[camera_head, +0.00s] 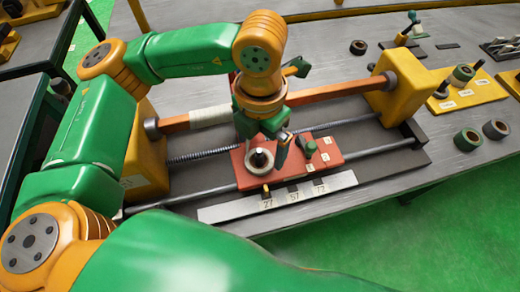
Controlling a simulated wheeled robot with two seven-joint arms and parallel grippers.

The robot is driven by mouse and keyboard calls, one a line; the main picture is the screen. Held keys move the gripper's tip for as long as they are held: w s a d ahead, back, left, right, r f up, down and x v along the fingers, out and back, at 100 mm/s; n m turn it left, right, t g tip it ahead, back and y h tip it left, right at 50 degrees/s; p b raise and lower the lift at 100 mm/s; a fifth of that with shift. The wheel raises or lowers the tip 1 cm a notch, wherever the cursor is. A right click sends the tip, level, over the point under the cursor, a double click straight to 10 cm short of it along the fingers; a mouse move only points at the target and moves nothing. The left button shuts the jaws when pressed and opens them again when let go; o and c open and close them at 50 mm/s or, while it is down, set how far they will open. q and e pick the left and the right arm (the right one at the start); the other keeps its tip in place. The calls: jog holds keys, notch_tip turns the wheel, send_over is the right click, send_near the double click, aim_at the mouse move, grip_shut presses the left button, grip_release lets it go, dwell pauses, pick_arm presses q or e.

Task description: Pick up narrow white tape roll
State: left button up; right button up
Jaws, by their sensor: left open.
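A pale, whitish tape roll (251,166) sits around a dark upright peg on the left part of the red block (283,175). My left gripper (272,146) is open and points down just above and behind this roll. One grey finger shows just right of the peg; the other is hard to make out. I cannot tell whether a finger touches the roll. My right gripper is not in view.
A dark green piece (308,146) stands on the red block's right side. The block lies between rails of a winding frame with yellow end blocks (391,84) and an orange bar (330,92). Loose rolls (467,139) and a yellow stand (462,96) are at right.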

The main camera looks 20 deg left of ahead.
aim_at(261, 172)
pick_arm(q)
jog(key=f, duration=0.2)
jog(key=shift+s+f+p, duration=0.3)
jog(key=shift+f, duration=0.4)
jog(key=shift+w+a+f, duration=0.1)
jog(key=shift+w, duration=0.05)
jog(key=c, duration=1.3)
